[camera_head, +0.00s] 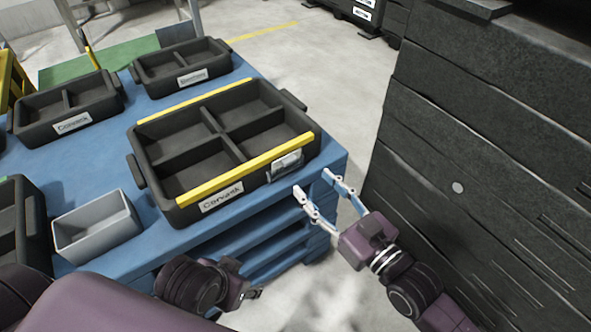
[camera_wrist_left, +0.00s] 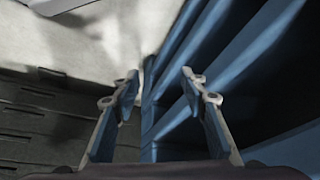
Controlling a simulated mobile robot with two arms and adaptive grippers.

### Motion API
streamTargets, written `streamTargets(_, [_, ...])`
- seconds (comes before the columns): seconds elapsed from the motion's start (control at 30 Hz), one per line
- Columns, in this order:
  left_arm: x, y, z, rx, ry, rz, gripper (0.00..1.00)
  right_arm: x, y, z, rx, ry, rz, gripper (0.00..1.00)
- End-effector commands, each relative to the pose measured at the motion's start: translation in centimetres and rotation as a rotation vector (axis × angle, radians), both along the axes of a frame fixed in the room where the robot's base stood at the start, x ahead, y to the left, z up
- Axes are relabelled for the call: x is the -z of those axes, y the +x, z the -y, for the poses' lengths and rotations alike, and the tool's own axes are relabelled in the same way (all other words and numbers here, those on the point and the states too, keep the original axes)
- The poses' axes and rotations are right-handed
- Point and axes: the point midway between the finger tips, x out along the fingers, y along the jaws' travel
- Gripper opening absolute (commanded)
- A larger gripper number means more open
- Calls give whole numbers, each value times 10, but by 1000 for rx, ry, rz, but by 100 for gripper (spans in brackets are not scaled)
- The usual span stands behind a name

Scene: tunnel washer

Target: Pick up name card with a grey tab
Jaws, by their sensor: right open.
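A small greyish card or holder (camera_head: 286,165) sits on the front wall of the large black four-compartment tray (camera_head: 140,143), near its right corner. It is too small to tell whether it is a name card with a grey tab. A white label reading roughly "Corvask" (camera_head: 221,197) is on the same wall, further left. My right gripper (camera_head: 313,183) is open and empty, just in front of and below the greyish piece, apart from it. My left gripper (camera_wrist_left: 157,82) is open with nothing between its fingers, beside blue slats in the left wrist view.
The tray stands on a blue pallet-like table (camera_head: 90,183). Yellow bars (camera_head: 245,168) lie along its front and back rims. A grey open box (camera_head: 97,228) and other labelled black trays (camera_head: 70,108) stand to the left. A tall dark stack (camera_head: 470,130) rises close on the right.

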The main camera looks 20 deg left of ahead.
Motion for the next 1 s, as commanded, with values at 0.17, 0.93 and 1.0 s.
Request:
streamTargets(0.17, [-4, 17, 5, 6, -13, 66, 40, -2, 10, -15, -1, 3, 2, 46])
streamTargets(0.93, [-39, 89, 28, 30, -80, 383, 40, -7, 42, -64, 1, -1, 1, 46])
streamTargets(1.0, [-39, 89, 28, 30, -80, 382, 40, -7, 42, -63, 1, -1, 1, 46])
